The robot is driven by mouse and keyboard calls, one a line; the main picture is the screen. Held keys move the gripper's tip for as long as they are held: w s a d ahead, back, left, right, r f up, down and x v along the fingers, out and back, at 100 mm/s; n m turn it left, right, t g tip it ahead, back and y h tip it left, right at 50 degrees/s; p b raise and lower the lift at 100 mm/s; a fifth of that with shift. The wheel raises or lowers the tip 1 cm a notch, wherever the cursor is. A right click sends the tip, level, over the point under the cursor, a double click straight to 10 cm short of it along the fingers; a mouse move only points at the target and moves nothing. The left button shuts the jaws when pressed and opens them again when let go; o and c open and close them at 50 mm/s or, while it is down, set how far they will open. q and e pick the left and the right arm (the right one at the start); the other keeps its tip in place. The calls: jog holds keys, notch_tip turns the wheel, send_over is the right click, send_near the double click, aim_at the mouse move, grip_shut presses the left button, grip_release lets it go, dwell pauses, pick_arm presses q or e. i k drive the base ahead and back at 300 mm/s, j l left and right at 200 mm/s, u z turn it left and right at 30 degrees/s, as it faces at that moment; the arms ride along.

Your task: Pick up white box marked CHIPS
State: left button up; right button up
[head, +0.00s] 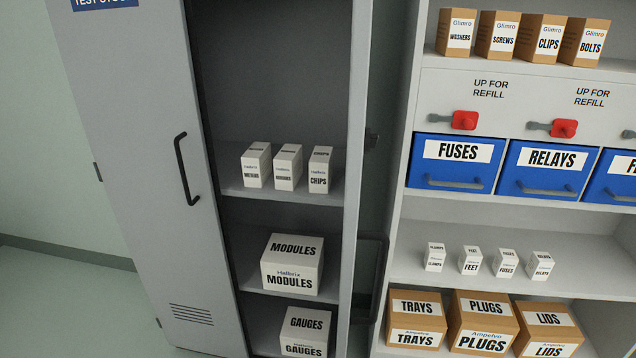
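The white box marked CHIPS (319,171) stands upright on a shelf inside the open grey cabinet, at the right end of a row of three similar white boxes. It is close to the cabinet's right side wall. Neither of my grippers shows in the head view.
Two white boxes (287,168) (256,166) stand left of it. Larger MODULES (291,266) and GAUGES (305,332) boxes are on lower shelves. The cabinet door (140,190) stands open at left. A rack with blue bins (459,164) and small boxes is at right.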

aim_at(321, 162)
jog(key=z, duration=0.4)
jog(key=i+j+z, duration=0.1)
jog(key=z, duration=0.3)
jog(key=i+j+z, duration=0.1)
jog(key=j+z, duration=0.4)
jog(key=z, duration=0.25)
jog(key=i+j+z, duration=0.1)
jog(key=j+z, duration=0.15)
jog(key=z, duration=0.15)
